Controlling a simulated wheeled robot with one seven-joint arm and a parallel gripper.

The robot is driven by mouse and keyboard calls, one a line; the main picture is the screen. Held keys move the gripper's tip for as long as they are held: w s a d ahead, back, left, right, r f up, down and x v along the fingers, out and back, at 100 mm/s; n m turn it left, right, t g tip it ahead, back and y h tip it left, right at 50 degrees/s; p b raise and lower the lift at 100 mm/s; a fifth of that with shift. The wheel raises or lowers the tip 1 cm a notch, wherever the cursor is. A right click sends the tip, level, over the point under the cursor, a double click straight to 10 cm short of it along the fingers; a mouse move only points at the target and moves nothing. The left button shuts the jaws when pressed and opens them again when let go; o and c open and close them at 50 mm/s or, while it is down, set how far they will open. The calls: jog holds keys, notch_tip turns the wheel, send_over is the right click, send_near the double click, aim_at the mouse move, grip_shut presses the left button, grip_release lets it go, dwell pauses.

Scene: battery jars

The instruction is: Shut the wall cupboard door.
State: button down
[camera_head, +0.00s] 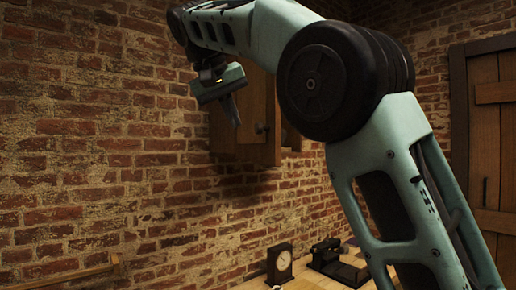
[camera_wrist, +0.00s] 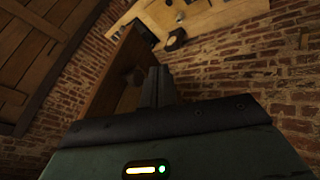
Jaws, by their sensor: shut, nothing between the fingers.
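The brown wooden wall cupboard (camera_head: 222,130) hangs on the brick wall, partly hidden behind my arm. A wooden panel of it with a dark round knob (camera_head: 261,128) shows to the right of my fingers; my arm hides its upper right part, and I cannot tell how far the door stands open. My gripper (camera_head: 234,115) is shut and empty, in front of the cupboard in the picture. In the wrist view my closed fingers (camera_wrist: 157,78) point up beside the wooden panel (camera_wrist: 108,85), which lies to their left. I cannot tell whether they touch it.
A work table (camera_wrist: 205,17) stands below the cupboard. On it are a small dark clock (camera_head: 280,264) and a black device (camera_head: 325,253). A plank door (camera_head: 492,140) is in the wall at the right. Bare brick wall (camera_head: 90,150) fills the left.

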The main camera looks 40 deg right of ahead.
send_near(268, 163)
notch_tip(268, 163, down, 3)
jog(key=w+a, duration=0.2)
jog(key=shift+s+d+f+p, duration=0.1)
jog(key=shift+d+p, duration=0.25)
jog(key=shift+d, duration=0.4)
jog(key=shift+s+d+f+p, duration=0.15)
jog(key=shift+d+p, duration=0.2)
jog(key=shift+d, duration=0.4)
jog(key=shift+s+d+f+p, duration=0.1)
jog(key=shift+d+p, duration=0.25)
jog(key=shift+d, duration=0.4)
